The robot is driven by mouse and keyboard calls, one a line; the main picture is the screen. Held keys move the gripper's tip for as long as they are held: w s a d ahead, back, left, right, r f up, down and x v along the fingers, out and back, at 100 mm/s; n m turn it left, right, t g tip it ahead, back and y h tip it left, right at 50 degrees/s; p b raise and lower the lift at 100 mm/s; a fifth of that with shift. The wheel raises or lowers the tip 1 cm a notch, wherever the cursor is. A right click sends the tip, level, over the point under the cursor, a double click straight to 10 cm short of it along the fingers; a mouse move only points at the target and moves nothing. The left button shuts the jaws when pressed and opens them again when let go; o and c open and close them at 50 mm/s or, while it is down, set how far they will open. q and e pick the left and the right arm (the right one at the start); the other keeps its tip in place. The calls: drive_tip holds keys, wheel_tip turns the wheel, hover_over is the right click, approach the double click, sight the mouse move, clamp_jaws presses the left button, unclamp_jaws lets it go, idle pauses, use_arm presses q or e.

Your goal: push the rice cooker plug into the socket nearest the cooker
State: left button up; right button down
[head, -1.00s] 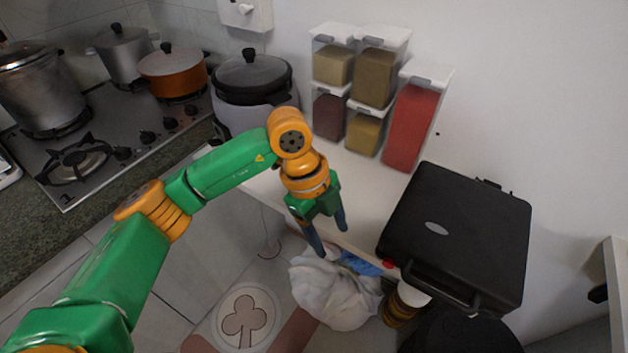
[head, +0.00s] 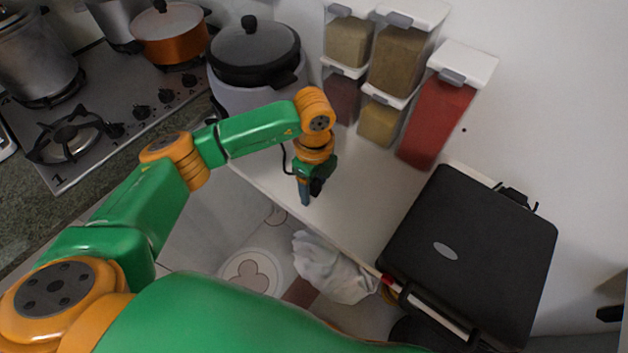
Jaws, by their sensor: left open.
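The cooker (head: 243,98), a pale round body with a black lid, stands at the left end of the white counter, beside the stove. My left gripper (head: 308,198) is open and points down over the counter, to the right of and in front of the cooker. A thin dark cord (head: 285,158) curves beside the gripper's wrist; where it leads is hidden. I cannot make out the plug or a socket in the head view. Whether anything is between the fingers is too small to tell. My right gripper is not in view.
Clear spice dispensers (head: 401,62) stand along the wall, with a red-filled one (head: 437,115) at their right. A black grill-like appliance (head: 470,250) sits at the right. A white bag (head: 328,268) lies below the counter edge. The counter (head: 365,185) is clear between gripper and appliance.

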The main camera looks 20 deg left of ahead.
use_arm(q)
drive_tip(key=shift+s+r, duration=0.1)
drive_tip(key=shift+s, duration=0.05)
drive_tip(key=c, duration=0.7)
clamp_jaws()
drive_tip(key=shift+r, duration=0.1)
